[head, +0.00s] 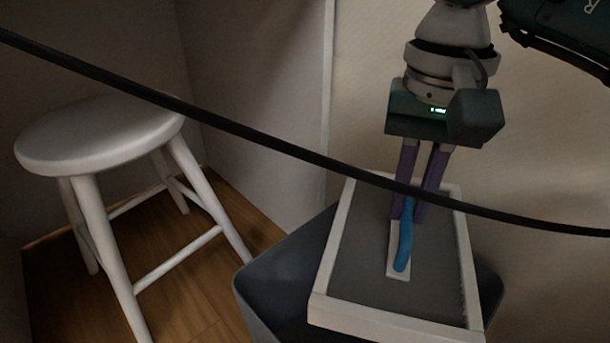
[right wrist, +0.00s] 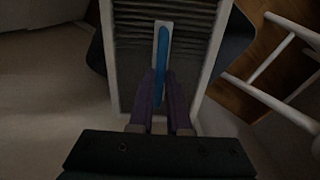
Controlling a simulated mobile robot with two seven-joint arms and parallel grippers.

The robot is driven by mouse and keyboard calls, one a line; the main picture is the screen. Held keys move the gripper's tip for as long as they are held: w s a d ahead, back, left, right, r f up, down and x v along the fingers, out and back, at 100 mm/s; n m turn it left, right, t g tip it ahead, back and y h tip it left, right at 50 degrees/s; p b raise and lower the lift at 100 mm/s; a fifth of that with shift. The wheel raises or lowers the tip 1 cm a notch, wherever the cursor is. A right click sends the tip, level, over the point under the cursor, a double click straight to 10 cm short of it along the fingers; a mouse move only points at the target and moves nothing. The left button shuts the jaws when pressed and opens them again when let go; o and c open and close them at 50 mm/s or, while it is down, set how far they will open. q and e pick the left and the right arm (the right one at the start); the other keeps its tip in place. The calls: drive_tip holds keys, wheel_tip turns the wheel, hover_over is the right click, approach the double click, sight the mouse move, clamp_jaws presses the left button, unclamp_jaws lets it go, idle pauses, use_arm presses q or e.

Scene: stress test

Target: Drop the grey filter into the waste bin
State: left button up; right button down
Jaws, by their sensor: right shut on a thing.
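The grey filter (head: 355,260) is a flat grey panel in a white frame, with a blue handle (head: 404,246) on a white strip at its middle. My right gripper (head: 408,212), with purple fingers, is shut on the blue handle and holds the filter tilted. In the right wrist view the filter (right wrist: 192,65) extends beyond the fingers (right wrist: 161,85). The dark blue-grey waste bin (head: 272,292) lies under the filter, which hides much of its opening. I cannot tell whether the filter touches the rim. My left gripper is not in view.
A white stool (head: 95,135) stands on the wooden floor at the left; its legs also show in the right wrist view (right wrist: 270,62). A black cable (head: 240,130) crosses the head view in front of the gripper. Walls (head: 260,90) stand close behind the bin.

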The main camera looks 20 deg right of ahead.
sight(409, 210)
drive_tip(key=shift+f+b, duration=0.95)
drive_tip(key=shift+f, duration=0.65)
drive_tip(key=c, duration=0.8)
unclamp_jaws()
wheel_tip(409, 210, up, 10)
drive_tip(key=p, duration=0.6)
